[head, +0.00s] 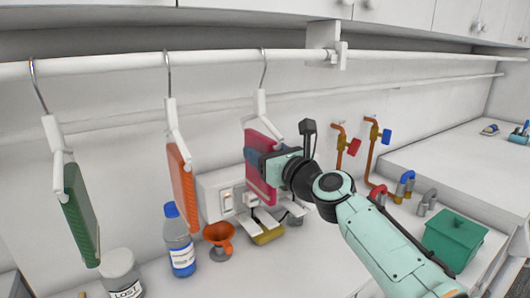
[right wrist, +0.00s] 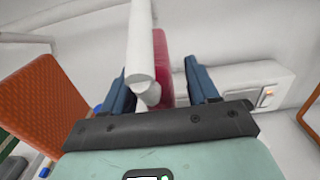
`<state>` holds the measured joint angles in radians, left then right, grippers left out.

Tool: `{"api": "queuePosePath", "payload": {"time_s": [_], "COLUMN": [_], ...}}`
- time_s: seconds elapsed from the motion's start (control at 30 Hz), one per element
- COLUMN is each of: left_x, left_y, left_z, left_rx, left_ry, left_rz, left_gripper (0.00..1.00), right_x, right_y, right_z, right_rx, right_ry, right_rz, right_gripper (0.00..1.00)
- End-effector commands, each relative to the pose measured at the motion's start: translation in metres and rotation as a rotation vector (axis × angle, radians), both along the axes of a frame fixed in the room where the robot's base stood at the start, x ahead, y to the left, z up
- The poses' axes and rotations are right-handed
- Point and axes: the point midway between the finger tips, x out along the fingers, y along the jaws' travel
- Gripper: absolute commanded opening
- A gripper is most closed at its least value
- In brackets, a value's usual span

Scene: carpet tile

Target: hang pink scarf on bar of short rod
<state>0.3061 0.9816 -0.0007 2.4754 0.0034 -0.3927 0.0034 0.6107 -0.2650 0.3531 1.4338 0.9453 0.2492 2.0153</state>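The pink scarf (head: 264,192) hangs folded on the rightmost white hanger (head: 256,118), whose hook is over the long white rod (head: 210,58). In the right wrist view the scarf (right wrist: 164,58) stands between two blue fingers, with the white hanger bar (right wrist: 140,45) in front of it. My right gripper (head: 256,160) is at the scarf's side in the head view. Its fingers (right wrist: 162,88) are apart, with visible gaps to the scarf, so it looks open. The fingers and wrist hide part of the scarf. My left gripper is not in view.
An orange scarf (head: 183,187) and a green scarf (head: 80,215) hang on hangers to the left. A thinner rail (head: 420,85) runs behind. Below stand a blue bottle (head: 179,243), an orange funnel (head: 219,236), a jar (head: 120,270) and a green box (head: 452,240). Copper pipes (head: 371,155) rise at right.

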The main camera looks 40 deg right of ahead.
Motion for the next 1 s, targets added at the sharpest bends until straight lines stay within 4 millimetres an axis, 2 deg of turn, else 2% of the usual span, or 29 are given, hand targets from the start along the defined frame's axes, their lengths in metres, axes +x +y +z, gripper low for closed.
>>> {"api": "queuePosePath", "payload": {"time_s": [0.37,0.47,0.8,1.0], "left_x": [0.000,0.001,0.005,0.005], "left_y": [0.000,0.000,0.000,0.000], "left_z": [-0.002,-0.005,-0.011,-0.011], "left_rx": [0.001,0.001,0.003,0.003], "left_ry": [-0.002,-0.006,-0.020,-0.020], "left_rz": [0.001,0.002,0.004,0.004], "left_gripper": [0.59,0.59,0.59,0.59], "right_x": [-0.006,-0.019,-0.094,-0.124], "right_y": [0.001,0.003,0.011,0.014], "right_z": [0.000,-0.001,0.001,0.001], "right_rx": [-0.001,-0.002,-0.001,-0.001], "right_ry": [0.001,0.000,-0.003,-0.002], "right_rz": [0.001,0.000,0.000,0.000], "right_gripper": [0.60,0.60,0.60,0.60]}}
